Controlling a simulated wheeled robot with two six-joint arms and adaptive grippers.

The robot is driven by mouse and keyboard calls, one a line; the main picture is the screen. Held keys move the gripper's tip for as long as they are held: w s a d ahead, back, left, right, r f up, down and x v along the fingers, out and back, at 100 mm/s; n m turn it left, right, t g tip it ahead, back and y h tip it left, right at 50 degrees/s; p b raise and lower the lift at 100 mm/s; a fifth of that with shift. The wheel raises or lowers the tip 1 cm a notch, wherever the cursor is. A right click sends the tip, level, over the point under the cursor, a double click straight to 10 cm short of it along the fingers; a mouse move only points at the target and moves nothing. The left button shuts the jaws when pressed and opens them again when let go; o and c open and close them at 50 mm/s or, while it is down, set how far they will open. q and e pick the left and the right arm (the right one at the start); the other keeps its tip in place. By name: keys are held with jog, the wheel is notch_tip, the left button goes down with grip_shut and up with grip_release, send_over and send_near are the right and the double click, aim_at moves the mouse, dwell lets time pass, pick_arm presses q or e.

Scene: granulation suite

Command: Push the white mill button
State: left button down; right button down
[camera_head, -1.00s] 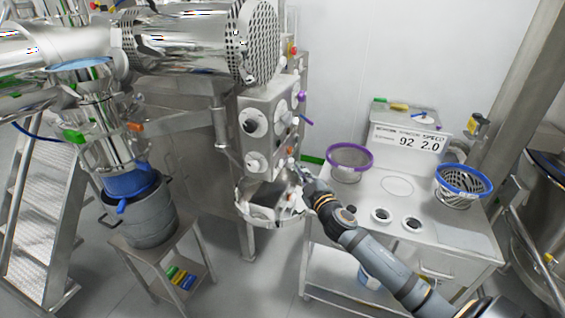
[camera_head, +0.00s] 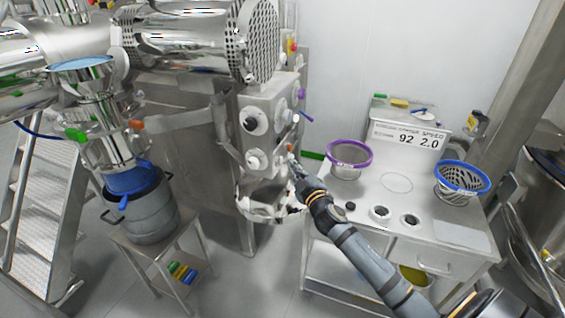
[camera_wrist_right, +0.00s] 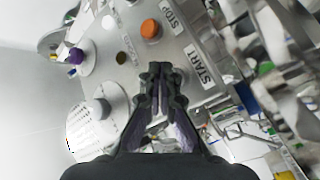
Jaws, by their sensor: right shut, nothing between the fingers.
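The mill's grey control panel (camera_head: 268,103) stands in the middle of the head view. My right gripper (camera_head: 293,164) is at its lower right edge, fingers pointing at the panel. In the right wrist view the gripper (camera_wrist_right: 159,76) is shut and empty, with its tips in front of the panel face. An orange button (camera_wrist_right: 150,28) sits beside a STOP label (camera_wrist_right: 172,18). A START label (camera_wrist_right: 199,66) is to the right of the fingertips. No white button shows clearly beside START; the fingers cover that spot. Contact cannot be told. My left gripper is not in view.
A steel bench (camera_head: 390,205) with a purple-rimmed sieve (camera_head: 349,170) and a blue-rimmed basket (camera_head: 461,192) stands right of the panel. A grey drum (camera_head: 146,212) is at left.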

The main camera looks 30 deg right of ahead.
dwell(0.7)
jog(key=shift+w+a+p, duration=0.25)
jog(key=shift+w+p, duration=0.05)
jog(key=shift+p, duration=0.05)
